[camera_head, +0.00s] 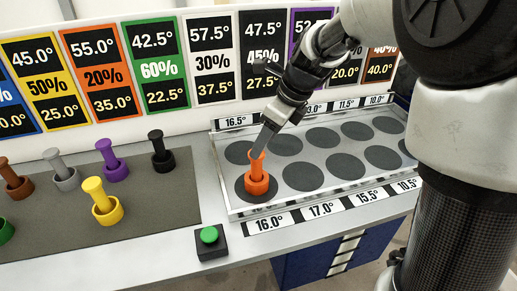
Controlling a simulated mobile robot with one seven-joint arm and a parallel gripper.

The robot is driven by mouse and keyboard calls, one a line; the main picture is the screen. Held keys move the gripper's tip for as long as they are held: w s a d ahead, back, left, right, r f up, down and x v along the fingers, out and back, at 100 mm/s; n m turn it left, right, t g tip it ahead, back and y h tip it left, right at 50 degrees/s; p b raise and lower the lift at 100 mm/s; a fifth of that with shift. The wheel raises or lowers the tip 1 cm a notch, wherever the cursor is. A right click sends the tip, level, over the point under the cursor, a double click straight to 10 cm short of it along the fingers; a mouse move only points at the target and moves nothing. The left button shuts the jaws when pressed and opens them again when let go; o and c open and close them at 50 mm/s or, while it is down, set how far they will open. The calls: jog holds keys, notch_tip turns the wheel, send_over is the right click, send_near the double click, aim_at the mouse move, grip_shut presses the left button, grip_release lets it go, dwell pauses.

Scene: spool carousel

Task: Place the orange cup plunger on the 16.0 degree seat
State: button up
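The orange cup plunger (258,184) stands about upright over the front-left dark round seat (244,194) of the tray. The label 16.0° (269,219) is on the tray's front edge just below that seat. The cup's base looks to be at the seat's surface, but I cannot tell whether it bears fully on it. My gripper (267,143) comes down from the upper right, with its fingertips at the top of the orange handle. The fingers look narrow and closed around the handle top, and the far finger is hidden.
The tray (225,187) has two rows of dark seats, the others empty. Yellow (103,207), purple (115,168), grey, brown, black and green plungers stand on the dark mat (150,215) at left. A green button box (210,241) sits before the tray. Coloured cards line the back.

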jog(key=s+d+r+n+t+h, duration=0.1)
jog(key=s+d+r+n+h, duration=0.1)
jog(key=s+d+r+n, duration=0.6)
jog(key=s+d+n+t+h, duration=0.2)
jog(key=s+d+n, duration=0.2)
jog(key=s+n, duration=0.9)
jog(key=n, duration=0.2)
jog(key=shift+s+n+p, duration=0.3)
jog(key=shift+s+n, duration=0.05)
jog(key=shift+n, duration=0.05)
